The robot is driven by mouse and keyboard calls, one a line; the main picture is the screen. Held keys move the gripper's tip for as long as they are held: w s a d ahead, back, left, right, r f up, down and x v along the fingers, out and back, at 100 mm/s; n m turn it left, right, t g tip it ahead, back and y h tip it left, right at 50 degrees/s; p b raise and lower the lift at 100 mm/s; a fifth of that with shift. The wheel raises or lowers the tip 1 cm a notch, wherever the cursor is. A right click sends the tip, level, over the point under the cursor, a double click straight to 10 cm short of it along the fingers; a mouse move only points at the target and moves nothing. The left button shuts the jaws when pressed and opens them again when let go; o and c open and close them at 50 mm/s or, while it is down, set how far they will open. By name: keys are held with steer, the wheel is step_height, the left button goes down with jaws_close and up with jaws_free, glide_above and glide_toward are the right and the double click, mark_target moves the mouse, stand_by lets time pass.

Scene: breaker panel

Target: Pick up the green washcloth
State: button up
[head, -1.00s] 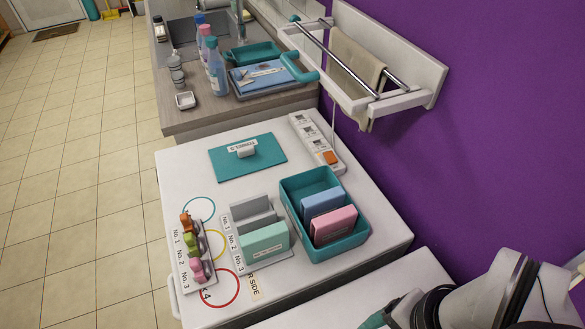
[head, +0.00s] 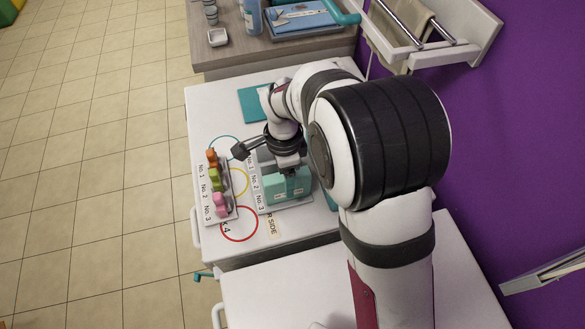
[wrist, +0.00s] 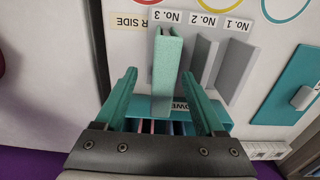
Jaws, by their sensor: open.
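The green washcloth (head: 288,188) stands upright in the No. 3 slot of the grey rack (head: 265,154). In the wrist view the washcloth (wrist: 167,72) is seen edge-on, lying between the two teal fingers of my gripper (wrist: 160,76). The fingers are open with a gap on either side of it. In the head view my gripper (head: 288,168) points down right at the washcloth's top; how far the fingertips reach down beside it is hard to tell.
The teal tray (wrist: 222,110) is close beside the rack, partly behind my fingers; my arm hides most of it in the head view. The rack's empty grey dividers (wrist: 202,58) stand alongside. A holder with coloured knobs (head: 220,200) is left of the rack.

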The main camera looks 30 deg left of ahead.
steer(key=f, duration=0.5)
steer(key=shift+w, duration=0.3)
jaws_close()
